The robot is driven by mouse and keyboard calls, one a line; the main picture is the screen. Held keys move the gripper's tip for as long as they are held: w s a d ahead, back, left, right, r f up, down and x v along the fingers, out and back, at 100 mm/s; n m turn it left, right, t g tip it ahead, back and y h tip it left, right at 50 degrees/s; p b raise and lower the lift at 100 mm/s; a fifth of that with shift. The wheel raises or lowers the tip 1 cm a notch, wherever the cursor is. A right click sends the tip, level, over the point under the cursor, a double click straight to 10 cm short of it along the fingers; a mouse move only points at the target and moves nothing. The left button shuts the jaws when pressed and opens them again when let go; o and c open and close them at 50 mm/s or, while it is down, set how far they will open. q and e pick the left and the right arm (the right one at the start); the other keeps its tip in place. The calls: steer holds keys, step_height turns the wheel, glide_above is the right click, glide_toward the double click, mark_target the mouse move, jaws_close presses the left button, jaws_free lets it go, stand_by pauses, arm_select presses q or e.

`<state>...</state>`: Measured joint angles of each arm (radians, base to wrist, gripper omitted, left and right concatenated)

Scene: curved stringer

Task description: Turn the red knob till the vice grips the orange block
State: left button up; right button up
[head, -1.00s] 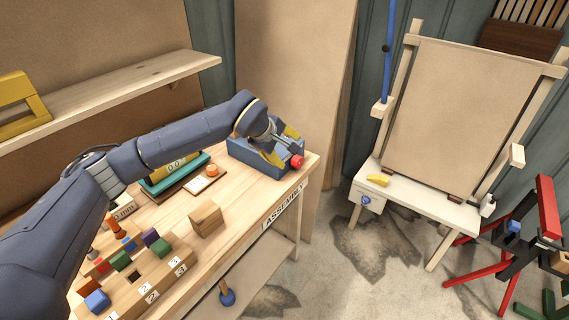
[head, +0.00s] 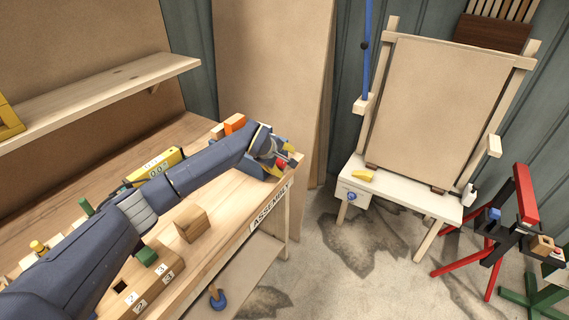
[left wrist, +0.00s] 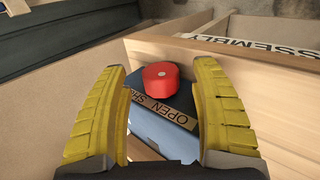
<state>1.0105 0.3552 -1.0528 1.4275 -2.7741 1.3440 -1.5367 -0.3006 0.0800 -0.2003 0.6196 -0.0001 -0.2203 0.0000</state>
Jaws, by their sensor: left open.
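The red knob (head: 281,163) is at the front end of the blue vice, near the bench's right corner. My right gripper is out of view.
The wooden bench (head: 236,215) carries a wooden block (head: 191,225), a numbered block rack (head: 150,285) and a yellow meter (head: 155,167). A white table with an easel board (head: 440,110) stands to the right, across open floor.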

arm_select(q)
steer(key=shift+x, duration=1.45)
steer(key=shift+o, duration=0.2)
steer(key=c, duration=1.2)
steer(key=shift+g+y, duration=0.3)
steer(key=shift+g, duration=0.1)
steer(key=shift+w+r+g+y, duration=0.1)
steer(key=shift+g+y, duration=0.2)
steer(key=shift+g, duration=0.4)
steer(key=shift+g+y, duration=0.7)
steer(key=shift+g, duration=0.6)
steer(key=shift+g+y, duration=0.4)
steer(key=shift+g, duration=0.2)
